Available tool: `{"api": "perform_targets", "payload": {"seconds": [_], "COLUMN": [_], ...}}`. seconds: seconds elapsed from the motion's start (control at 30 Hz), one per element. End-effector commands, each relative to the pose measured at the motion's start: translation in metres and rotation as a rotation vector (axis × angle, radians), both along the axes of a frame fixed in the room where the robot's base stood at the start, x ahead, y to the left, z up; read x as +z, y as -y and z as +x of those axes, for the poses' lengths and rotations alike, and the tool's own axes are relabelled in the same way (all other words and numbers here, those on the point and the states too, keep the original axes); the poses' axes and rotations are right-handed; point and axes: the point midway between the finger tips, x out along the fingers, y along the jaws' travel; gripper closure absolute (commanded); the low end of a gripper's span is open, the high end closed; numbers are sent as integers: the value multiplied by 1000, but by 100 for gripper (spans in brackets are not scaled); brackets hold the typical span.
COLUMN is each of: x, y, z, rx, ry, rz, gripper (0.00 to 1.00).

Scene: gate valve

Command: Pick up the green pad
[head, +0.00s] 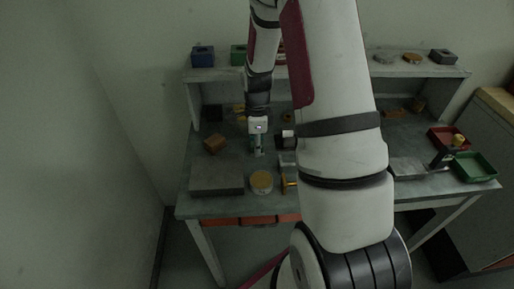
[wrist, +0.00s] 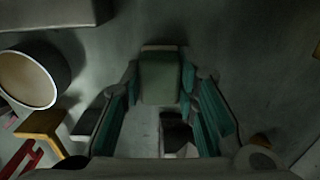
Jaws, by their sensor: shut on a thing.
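The green pad (wrist: 160,79) shows in the wrist view as a dull green, roughly square block with a darker edge at its far side. My gripper (wrist: 161,92) has one finger on each side of the pad and is shut on it. In the head view my gripper (head: 259,151) points down over the left-middle part of the workbench. The pad cannot be made out clearly there. From these views I cannot tell whether the pad touches the bench top.
A grey slab (head: 217,178) and a round tan-topped cylinder (head: 262,182) lie near the front edge. A brown block (head: 214,143) is left of my gripper. A yellow bracket (wrist: 42,125) shows in the wrist view. A red tray (head: 446,138) and green tray (head: 474,167) stand right.

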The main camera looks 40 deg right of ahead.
Motion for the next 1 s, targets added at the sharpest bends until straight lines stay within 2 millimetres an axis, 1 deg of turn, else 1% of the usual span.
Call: {"api": "perform_targets", "payload": {"seconds": [0.17, 0.27, 0.37, 0.6, 0.7, 0.8, 1.0], "x": [2, 11, 27, 73, 87, 96, 100], "y": [0, 0, 0, 0, 0, 0, 0], "z": [0, 1, 2, 2, 2, 1, 0], "rx": [0, 0, -1, -1, 1, 0, 0], "ry": [1, 2, 5, 5, 4, 2, -1], "rz": [-1, -2, -2, -2, -1, -1, 1], "gripper": [100, 100, 100, 100, 100, 100, 100]}}
